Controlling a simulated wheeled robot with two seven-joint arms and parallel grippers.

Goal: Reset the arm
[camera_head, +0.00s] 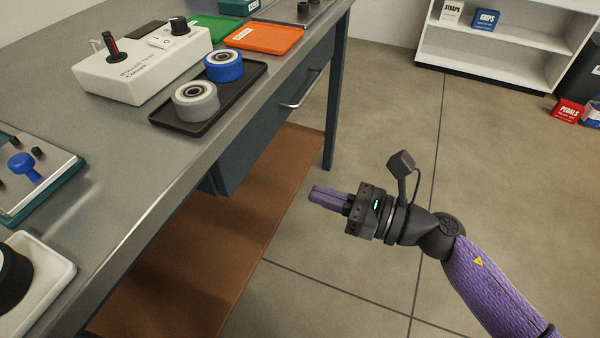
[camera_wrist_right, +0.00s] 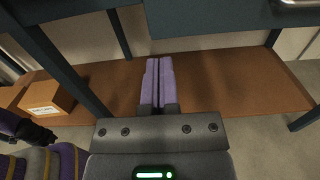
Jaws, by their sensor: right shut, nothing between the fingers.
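My right arm comes in from the lower right in the head view. Its right gripper (camera_head: 312,193) hangs in free air beside the workbench (camera_head: 130,215), over the floor and off the bench's front edge. The purple fingers are pressed together and hold nothing. In the wrist view the same gripper (camera_wrist_right: 159,62) shows its two fingers side by side, touching, above the brown lower shelf (camera_wrist_right: 225,90). My left gripper does not show in the head view.
The bench carries a white control box (camera_head: 140,75), a black tray (camera_head: 182,125) with a grey wheel (camera_head: 195,103) and a blue wheel (camera_head: 224,67), and an orange tray (camera_head: 264,38). A drawer handle (camera_head: 300,92) sticks out. A cardboard box (camera_wrist_right: 48,98) sits low.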

